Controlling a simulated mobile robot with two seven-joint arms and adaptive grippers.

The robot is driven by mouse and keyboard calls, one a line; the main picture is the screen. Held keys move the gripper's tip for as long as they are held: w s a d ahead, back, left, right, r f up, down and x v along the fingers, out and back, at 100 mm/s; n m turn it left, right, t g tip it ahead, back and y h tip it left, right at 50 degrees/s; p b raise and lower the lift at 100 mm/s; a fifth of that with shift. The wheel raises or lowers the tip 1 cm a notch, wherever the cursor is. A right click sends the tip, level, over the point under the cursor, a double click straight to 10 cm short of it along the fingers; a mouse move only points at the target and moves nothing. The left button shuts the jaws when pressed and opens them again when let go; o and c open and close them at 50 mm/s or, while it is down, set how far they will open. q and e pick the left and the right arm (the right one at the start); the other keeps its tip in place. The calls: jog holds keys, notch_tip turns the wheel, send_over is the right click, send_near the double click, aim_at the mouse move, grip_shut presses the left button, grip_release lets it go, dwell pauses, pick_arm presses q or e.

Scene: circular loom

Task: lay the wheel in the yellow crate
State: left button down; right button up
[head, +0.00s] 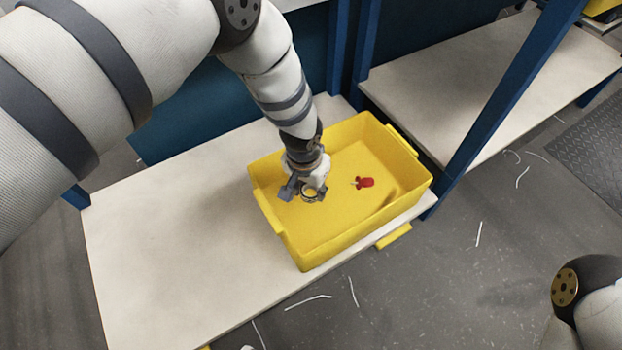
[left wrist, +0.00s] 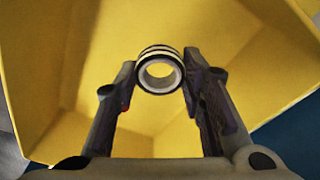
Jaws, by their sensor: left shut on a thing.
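The yellow crate (head: 340,233) stands on a pale table in the head view, and its inside fills most of the left wrist view (left wrist: 60,60). My left gripper (head: 309,192) is over the left part of the crate's opening. It is shut on the wheel (head: 309,196), a small ring with black and white bands. In the left wrist view the wheel (left wrist: 159,54) sits between the two fingertips, with its hole facing the camera. Yellow shows behind it. I cannot tell whether the wheel touches the crate floor. My right gripper is not in view.
A small red object (head: 365,182) lies in the crate's right part. The pale table (head: 160,240) is clear to the left. Blue posts (head: 500,95) rise behind and right of the crate. Several white strands (head: 478,234) lie on the grey floor.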

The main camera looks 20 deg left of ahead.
aim_at(311, 211)
pick_arm(q)
notch_tip(311, 211, down, 8)
jog(key=b, duration=0.4)
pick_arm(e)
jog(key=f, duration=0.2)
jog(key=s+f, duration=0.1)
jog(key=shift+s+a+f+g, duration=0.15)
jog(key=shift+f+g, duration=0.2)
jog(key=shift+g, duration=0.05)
pick_arm(q)
jog(key=shift+f, duration=0.2)
jog(key=shift+f, duration=0.2)
jog(key=c, duration=1)
grip_release()
jog(key=shift+o, duration=0.2)
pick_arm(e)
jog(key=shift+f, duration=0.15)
pick_arm(q)
jog(key=r, duration=0.4)
jog(key=s+r, duration=0.1)
jog(key=r, duration=0.7)
jog(key=shift+s+a, duration=0.1)
jog(key=shift+s, duration=0.15)
